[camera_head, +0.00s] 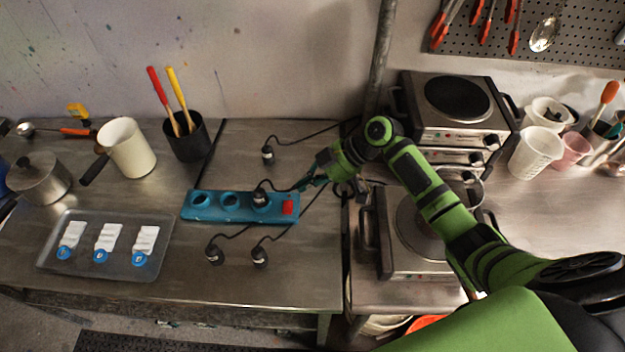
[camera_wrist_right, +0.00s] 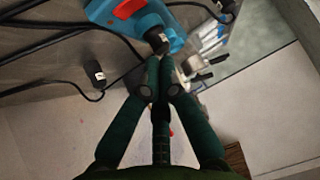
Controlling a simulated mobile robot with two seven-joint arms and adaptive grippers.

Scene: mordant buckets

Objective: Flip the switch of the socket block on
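The blue socket block (camera_head: 215,213) lies on the left metal table, with several round outlets in a row. Its red switch (camera_head: 288,207) is at the right end; I cannot tell which way the rocker is tipped. A black plug (camera_head: 260,198) sits in the outlet beside the switch. My right gripper (camera_head: 308,183) is just behind and above the block's right end, apart from the switch. In the right wrist view its fingertips (camera_wrist_right: 160,60) are together with nothing seen between them; the block (camera_wrist_right: 172,18) and red switch (camera_wrist_right: 128,8) are beyond them. My left gripper is not in view.
Loose black plugs lie behind (camera_head: 267,153) and in front (camera_head: 214,254) of the block, with cables crossing the table. A metal tray (camera_head: 100,270) with white bundles is at left. A black holder (camera_head: 187,140) stands behind; hot plates (camera_head: 425,235) are right.

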